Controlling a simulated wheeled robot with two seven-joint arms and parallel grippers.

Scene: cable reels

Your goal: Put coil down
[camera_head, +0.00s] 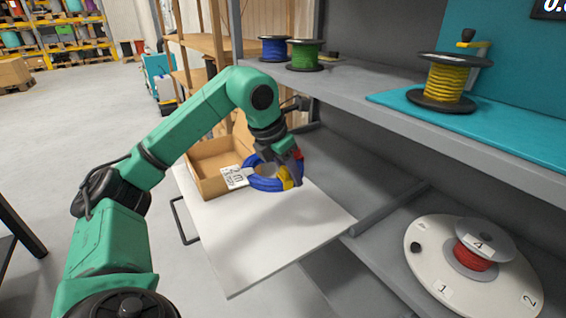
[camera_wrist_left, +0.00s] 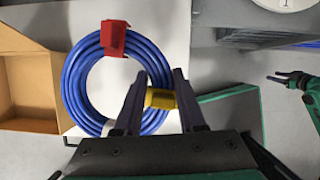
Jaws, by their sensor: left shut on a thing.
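The coil (camera_head: 262,184) is a ring of blue cable with a yellow band, a red band and a white label. My left gripper (camera_head: 287,172) is shut on the coil at its yellow band. In the left wrist view the coil (camera_wrist_left: 68,85) lies flat to the camera, with the two fingers (camera_wrist_left: 160,80) on either side of the yellow band. The coil is over the white board (camera_head: 275,240), beside the open cardboard box (camera_head: 208,183). I cannot tell whether it touches the board. My right gripper (camera_wrist_left: 283,78) seems to show small at the right of the left wrist view, apart from the coil.
The grey shelf (camera_head: 400,110) holds blue (camera_head: 273,48), green (camera_head: 305,55) and yellow (camera_head: 445,80) cable reels. A red reel (camera_head: 475,258) stands on a round white turntable (camera_head: 425,255) below, at right. The front of the white board is clear.

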